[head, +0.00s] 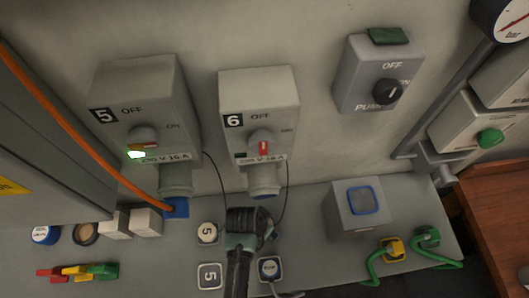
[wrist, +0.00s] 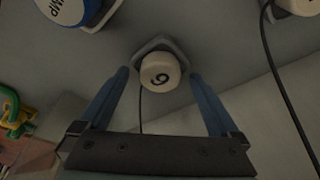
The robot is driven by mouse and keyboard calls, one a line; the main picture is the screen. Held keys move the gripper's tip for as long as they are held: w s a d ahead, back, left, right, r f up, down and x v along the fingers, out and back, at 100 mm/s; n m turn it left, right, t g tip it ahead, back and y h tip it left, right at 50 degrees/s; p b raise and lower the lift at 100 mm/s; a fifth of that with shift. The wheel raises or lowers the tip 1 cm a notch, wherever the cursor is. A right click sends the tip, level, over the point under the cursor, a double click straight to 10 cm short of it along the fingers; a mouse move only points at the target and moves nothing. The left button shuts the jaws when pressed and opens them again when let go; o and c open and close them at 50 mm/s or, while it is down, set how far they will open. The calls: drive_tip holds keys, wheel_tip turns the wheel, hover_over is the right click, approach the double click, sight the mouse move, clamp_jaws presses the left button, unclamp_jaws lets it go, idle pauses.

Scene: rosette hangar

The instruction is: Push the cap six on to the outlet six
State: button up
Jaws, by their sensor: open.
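Outlet six (head: 263,187) is the round grey socket under the grey switch box marked 6 (head: 259,105) in the head view. Cap six (wrist: 160,71) is a round cream cap marked 6 in the wrist view, standing on a grey angular base with a thin dark cord beside it. My gripper (head: 247,222) is in front of and below outlet six in the head view, where it hides the cap. In the wrist view its two blue fingers (wrist: 159,74) are open, one on each side of cap six, with small gaps showing.
Switch box 5 (head: 146,105) stands to the left, with an orange cable. A grey block (head: 343,221) and green and yellow plugs (head: 391,248) are to the right.

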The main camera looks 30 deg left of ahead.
drive_tip(key=shift+f, duration=0.1)
drive_tip(key=c, duration=1.4)
drive_tip(key=shift+o, duration=0.2)
drive_tip(key=shift+s+d+r+b, duration=0.25)
drive_tip(key=shift+s+r+b, duration=0.05)
drive_tip(key=shift+r+b, duration=0.05)
wheel_tip(320, 180, up, 6)
drive_tip(key=shift+w+r+b, duration=0.1)
drive_tip(key=shift+r+b, duration=0.1)
drive_tip(key=shift+b, duration=0.25)
drive_tip(key=s+d+b, duration=0.2)
drive_tip(key=s+d, duration=0.3)
drive_tip(key=s, duration=0.3)
drive_tip(key=s+d+b, duration=0.2)
drive_tip(key=s+d, duration=0.3)
drive_tip(key=s, duration=0.3)
drive_tip(key=shift+d, duration=0.35)
drive_tip(key=shift+w, duration=0.1)
